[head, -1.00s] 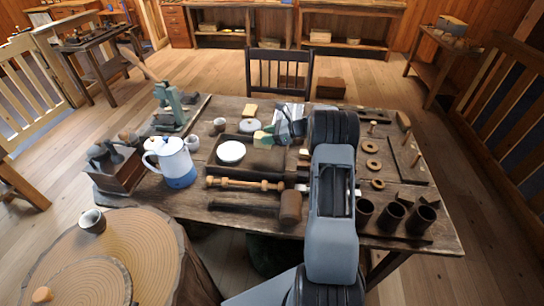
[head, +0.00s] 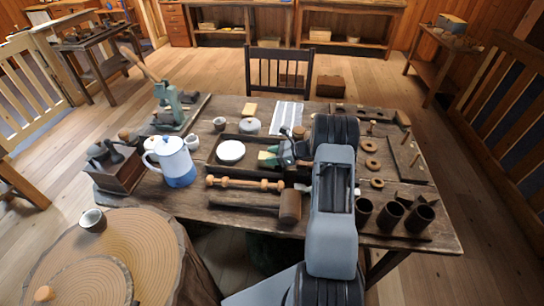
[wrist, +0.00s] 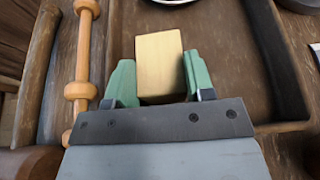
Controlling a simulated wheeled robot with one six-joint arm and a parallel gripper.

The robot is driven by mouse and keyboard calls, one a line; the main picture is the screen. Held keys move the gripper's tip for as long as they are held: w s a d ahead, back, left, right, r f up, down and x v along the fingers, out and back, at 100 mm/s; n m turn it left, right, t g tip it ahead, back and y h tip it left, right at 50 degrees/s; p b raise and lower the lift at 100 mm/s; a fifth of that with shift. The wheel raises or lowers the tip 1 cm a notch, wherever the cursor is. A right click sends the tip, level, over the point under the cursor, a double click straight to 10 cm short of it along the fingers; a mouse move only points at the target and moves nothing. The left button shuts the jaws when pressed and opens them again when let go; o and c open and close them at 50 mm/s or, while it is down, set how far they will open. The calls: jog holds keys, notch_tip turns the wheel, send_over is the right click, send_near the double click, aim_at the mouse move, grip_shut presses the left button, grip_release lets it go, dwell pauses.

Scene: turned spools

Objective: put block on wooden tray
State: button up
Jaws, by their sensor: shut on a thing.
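My gripper (wrist: 160,85) has green fingers, shut on a pale yellow wooden block (wrist: 160,65). In the head view my gripper (head: 270,157) is low over the right part of the dark wooden tray (head: 223,169). The tray's bare floor (wrist: 225,50) shows around the block in the wrist view. I cannot tell whether the block touches the floor. A white dish (head: 231,151) sits in the left part of the tray.
A turned spindle (head: 240,184) and a mallet (head: 290,206) lie in front of the tray. A white and blue jug (head: 178,165) stands to its left. Dark cups (head: 390,215) stand at right.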

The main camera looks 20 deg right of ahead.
jog(key=shift+f, duration=0.1)
jog(key=o, duration=1)
jog(key=shift+c, duration=0.2)
